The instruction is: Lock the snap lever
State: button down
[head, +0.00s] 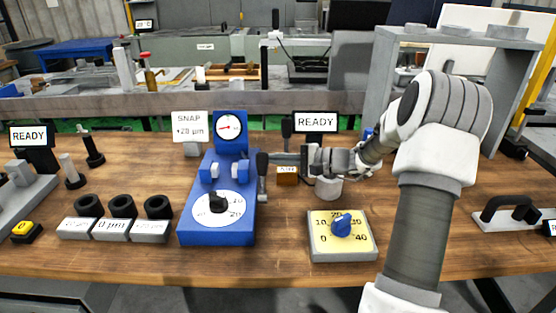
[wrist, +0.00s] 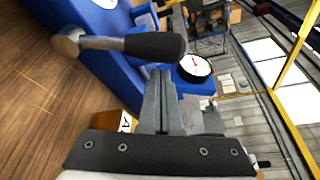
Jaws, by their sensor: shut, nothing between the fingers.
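The blue snap gauge (head: 217,195) stands on the bench with a round dial (head: 230,127) on top and a white scale with a black knob on its front. The snap lever (head: 262,175) is on its right side, pointing up, with a black grip at the top. In the wrist view, the black grip (wrist: 155,46) runs out from a metal pivot (wrist: 67,42). My gripper (head: 277,160) reaches in from the right, shut and empty. Its fingertips (wrist: 160,74) are close beside the black grip; I cannot tell whether they touch it.
A sign (head: 189,126) reads SNAP +28 µm. A small wooden block (head: 288,176) and a grey cylinder (head: 328,187) lie under my gripper. A yellow dial box (head: 342,235) stands in front right. Black rings on grey blocks (head: 130,230) stand left of the gauge.

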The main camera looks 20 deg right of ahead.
jog(key=shift+s+a+r, duration=0.2)
jog(key=shift+s, duration=0.25)
jog(key=shift+s+b, duration=0.1)
jog(key=shift+b, duration=0.3)
